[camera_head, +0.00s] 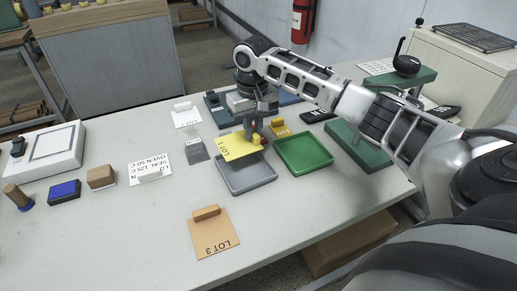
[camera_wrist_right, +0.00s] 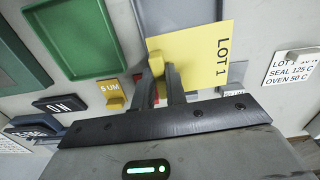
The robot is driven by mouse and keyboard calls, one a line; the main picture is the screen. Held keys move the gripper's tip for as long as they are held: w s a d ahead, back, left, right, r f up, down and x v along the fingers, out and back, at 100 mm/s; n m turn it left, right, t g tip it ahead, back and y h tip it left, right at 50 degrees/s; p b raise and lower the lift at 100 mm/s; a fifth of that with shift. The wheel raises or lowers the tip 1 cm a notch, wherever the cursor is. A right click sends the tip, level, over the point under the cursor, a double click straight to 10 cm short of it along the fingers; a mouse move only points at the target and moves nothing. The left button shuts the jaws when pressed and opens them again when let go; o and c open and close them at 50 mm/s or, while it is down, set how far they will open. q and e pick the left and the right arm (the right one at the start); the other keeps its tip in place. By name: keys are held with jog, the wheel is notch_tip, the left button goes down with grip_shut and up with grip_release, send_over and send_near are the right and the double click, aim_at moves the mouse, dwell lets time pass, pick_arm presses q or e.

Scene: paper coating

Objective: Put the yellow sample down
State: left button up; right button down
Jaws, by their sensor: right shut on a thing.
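The yellow sample (camera_head: 237,148), a flat sheet marked LOT 1, is held by my right gripper (camera_head: 256,138), which is shut on the sheet's yellow grip block. The sample hangs above the back part of the grey tray (camera_head: 247,189), covering some of it. In the right wrist view the yellow sample (camera_wrist_right: 205,65) reaches to the right of the fingers (camera_wrist_right: 165,85), and the grey tray (camera_wrist_right: 180,10) shows behind it. I cannot tell the exact gap between sheet and tray. My left gripper is not in view.
A green tray (camera_head: 304,154) lies right of the grey tray. An orange LOT 3 sheet (camera_head: 216,236) lies in front. A yellow tag block (camera_head: 280,128) is behind.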

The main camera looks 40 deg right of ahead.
aim_at(259, 146)
jog(key=shift+s+a+f, duration=0.15)
jog(key=shift+s+f, duration=0.8)
jog(key=shift+f, duration=0.25)
jog(key=shift+s+a+f+p, duration=0.1)
jog(key=shift+s+f+p, duration=0.1)
jog(key=shift+f, duration=0.8)
jog(key=shift+s+f+p, duration=0.2)
jog(key=shift+f, duration=0.75)
jog(key=shift+f, duration=0.15)
jog(key=c, duration=1.4)
grip_release()
jog(key=shift+f, duration=0.15)
jog(key=shift+c, duration=0.2)
jog(key=shift+w, duration=0.1)
notch_tip(259, 146, up, 13)
jog(key=shift+f+b, duration=0.1)
jog(key=shift+b, duration=0.25)
jog(key=shift+f, duration=0.1)
